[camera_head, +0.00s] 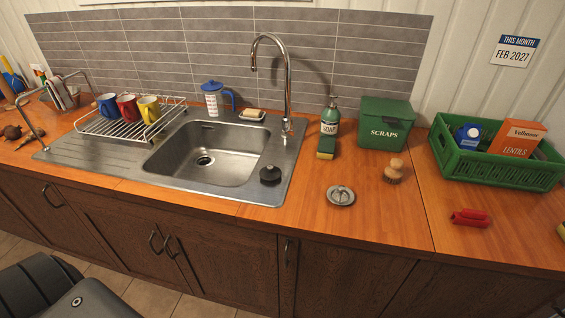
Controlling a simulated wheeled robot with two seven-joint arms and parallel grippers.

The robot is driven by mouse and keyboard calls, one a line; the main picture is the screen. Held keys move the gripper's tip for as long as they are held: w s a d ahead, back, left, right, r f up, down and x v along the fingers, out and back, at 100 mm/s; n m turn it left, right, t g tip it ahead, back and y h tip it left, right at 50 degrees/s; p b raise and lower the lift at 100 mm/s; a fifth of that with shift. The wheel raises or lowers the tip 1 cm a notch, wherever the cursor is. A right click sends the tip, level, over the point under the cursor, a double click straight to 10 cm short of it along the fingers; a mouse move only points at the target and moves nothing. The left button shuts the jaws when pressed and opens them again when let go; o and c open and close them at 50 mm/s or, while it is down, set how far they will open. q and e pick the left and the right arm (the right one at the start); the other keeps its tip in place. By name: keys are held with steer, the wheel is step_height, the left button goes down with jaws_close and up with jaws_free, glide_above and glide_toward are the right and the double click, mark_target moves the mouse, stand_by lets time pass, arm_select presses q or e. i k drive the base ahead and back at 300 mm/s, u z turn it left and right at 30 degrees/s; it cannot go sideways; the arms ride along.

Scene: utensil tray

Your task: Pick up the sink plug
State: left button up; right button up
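A black round sink plug (270,174) sits on the front right corner of the steel sink's rim, beside the basin. A grey metal disc with a raised middle (341,195), perhaps a drain strainer, lies on the wooden counter to the right of the sink. The sink basin (215,150) is empty, with its drain (204,160) uncovered. Neither of my grippers shows in the head view. Only dark parts of my own body show at the bottom left.
A wooden brush (394,171), green soap bottle (330,118), sponge (326,146) and green scraps box (386,122) stand right of the sink. A red object (470,217) lies before the green crate (497,168). The tap (287,85) rises behind the basin. The counter's front edge is clear.

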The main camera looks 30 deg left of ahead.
mark_target(270, 173)
steer(key=u, duration=1.4)
